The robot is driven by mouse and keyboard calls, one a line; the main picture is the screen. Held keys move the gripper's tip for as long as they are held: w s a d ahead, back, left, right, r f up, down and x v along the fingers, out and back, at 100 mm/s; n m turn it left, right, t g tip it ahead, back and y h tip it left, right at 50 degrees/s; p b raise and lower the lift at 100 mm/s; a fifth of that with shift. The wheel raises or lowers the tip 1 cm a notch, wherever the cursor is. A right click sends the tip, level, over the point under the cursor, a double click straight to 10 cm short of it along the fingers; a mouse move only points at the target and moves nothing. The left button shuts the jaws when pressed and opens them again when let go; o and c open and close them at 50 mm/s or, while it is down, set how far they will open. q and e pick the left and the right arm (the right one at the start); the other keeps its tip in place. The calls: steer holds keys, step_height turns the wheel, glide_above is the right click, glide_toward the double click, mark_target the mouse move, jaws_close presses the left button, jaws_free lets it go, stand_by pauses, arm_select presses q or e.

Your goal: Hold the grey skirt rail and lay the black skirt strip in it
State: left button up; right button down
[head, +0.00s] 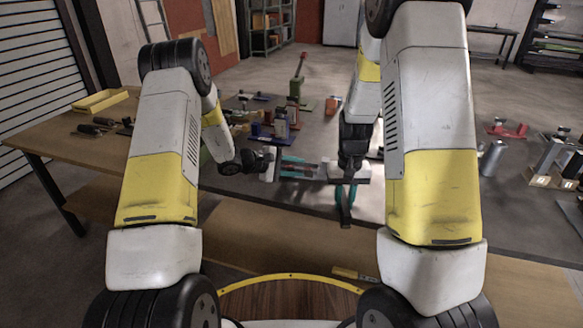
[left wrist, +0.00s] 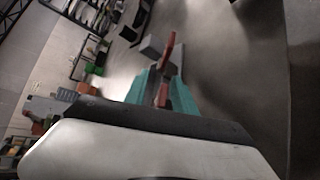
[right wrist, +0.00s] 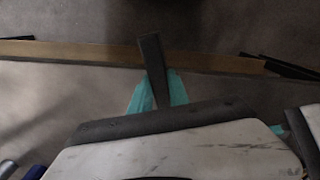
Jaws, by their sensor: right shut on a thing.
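My right gripper (head: 346,190) points down over the table's front edge, its teal fingers shut on the black skirt strip (head: 346,213). In the right wrist view the strip (right wrist: 152,62) stands out past the fingertips. My left gripper (head: 305,170) points right, its teal fingers close to the right gripper's body. A reddish bar (left wrist: 166,55) shows between the left fingers in the left wrist view, with a grey block (left wrist: 152,48) beside its far end. I cannot tell whether these belong to the grey skirt rail, or whether the left fingers touch the bar.
The dark worktop (head: 440,200) carries several small fixtures behind my grippers. A red part (head: 507,130) and a grey cylinder (head: 491,158) are to the right. A yellow tray (head: 100,101) is on the wooden table at left. The floor in front of the table is largely open.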

arm_select(q)
jaws_close()
stand_by(1.4)
jaws_free()
